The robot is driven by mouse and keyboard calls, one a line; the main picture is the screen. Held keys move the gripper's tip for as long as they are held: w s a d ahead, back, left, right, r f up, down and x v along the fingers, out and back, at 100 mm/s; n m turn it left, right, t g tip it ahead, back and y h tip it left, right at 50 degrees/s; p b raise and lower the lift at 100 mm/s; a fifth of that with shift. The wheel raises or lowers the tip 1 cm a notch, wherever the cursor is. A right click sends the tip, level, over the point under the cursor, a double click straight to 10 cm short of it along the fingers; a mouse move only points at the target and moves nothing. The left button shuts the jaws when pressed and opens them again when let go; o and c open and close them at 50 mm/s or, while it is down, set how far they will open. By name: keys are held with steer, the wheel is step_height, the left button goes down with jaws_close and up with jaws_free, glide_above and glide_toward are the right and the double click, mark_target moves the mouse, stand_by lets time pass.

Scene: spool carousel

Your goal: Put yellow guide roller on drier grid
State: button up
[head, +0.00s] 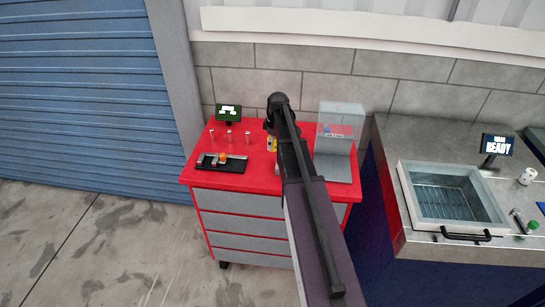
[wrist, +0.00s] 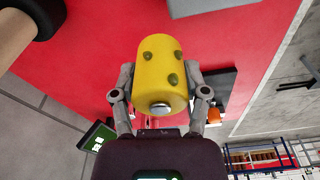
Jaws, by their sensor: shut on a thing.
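The yellow guide roller (wrist: 161,70) is a yellow cylinder with dark green dots and a pale end. In the wrist view my gripper (wrist: 158,88) is shut on it, with one finger on each side. In the head view a small yellow part of the roller (head: 271,145) shows beside my arm, over the red cabinet; my arm hides most of my gripper. The drier grid (head: 448,196) lies inside the open, pale-rimmed basin on the metal counter at the right. No object shows on the grid.
The red cabinet top (head: 200,168) carries a black tray (head: 237,165) with an orange piece, several pale posts (head: 229,135), a green screen (head: 228,113) and a clear-covered machine (head: 340,123). The counter has a READY display (head: 497,144) and a black handle (head: 468,236) at the basin's front.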

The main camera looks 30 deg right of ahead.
mark_target(272, 158)
steer(key=shift+f, duration=0.55)
steer(key=shift+f+b, duration=0.15)
steer(key=shift+b, duration=0.25)
steer(key=shift+f+b, duration=1.75)
steer(key=shift+f, duration=0.2)
steer(key=o, duration=1.3)
steer(key=shift+r, duration=0.1)
steer(key=shift+r, duration=0.1)
steer(key=r+p, duration=0.8)
steer(key=s+d+r+p, duration=0.1)
steer(key=r+p, duration=0.3)
